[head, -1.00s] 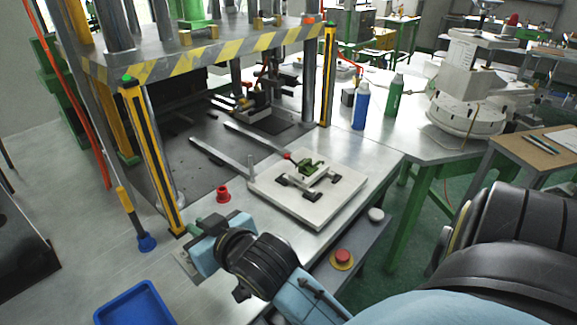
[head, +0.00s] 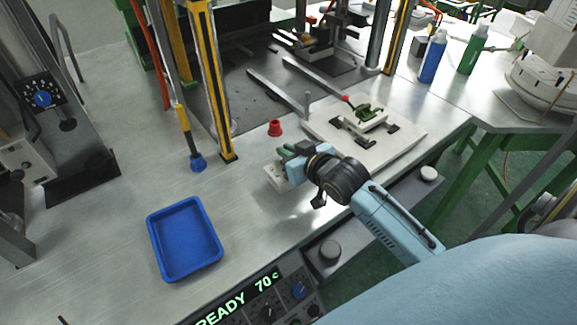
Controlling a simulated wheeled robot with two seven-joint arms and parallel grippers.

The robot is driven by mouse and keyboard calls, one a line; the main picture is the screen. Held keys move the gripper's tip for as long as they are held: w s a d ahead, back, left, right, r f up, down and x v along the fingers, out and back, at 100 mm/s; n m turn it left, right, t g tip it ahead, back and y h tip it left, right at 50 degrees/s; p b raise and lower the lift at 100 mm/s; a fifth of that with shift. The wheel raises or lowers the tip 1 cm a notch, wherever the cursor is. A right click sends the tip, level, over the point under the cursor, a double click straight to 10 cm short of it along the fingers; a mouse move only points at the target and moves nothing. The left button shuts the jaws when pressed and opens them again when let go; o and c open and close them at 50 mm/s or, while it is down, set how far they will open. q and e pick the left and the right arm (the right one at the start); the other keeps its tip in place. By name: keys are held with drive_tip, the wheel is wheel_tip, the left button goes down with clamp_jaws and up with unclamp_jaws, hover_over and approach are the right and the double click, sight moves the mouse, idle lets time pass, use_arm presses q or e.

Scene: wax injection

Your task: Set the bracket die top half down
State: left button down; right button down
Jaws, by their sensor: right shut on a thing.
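My right gripper (head: 287,160) reaches in from the right, low over the metal bench in front of the red cup-like piece. It is shut on a pale grey, flat block (head: 273,179), which looks like the bracket die top half. The gripper hides part of the block. I cannot tell whether its underside touches the bench. Farther back, a die part with a green piece on it (head: 367,114) sits between dark clamps on a white plate (head: 325,135). My left gripper is not in view.
A blue tray (head: 153,240) stands empty at the front left. The red piece (head: 275,128) and a yellow-black post (head: 212,80) stand behind the gripper. A control panel (head: 262,298) is at the front edge. The bench between tray and gripper is clear.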

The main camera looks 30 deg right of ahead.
drive_tip(key=shift+f+b, duration=0.45)
drive_tip(key=shift+f, duration=1.4)
drive_tip(key=c, duration=1.9)
unclamp_jaws()
drive_tip(key=shift+f, duration=0.25)
drive_tip(key=shift+c, duration=0.2)
drive_tip(key=o, duration=0.4)
drive_tip(key=shift+s+r, duration=0.1)
drive_tip(key=shift+r, duration=0.15)
drive_tip(key=p+v, duration=0.1)
drive_tip(key=v, duration=1.1)
drive_tip(key=shift+p, duration=0.3)
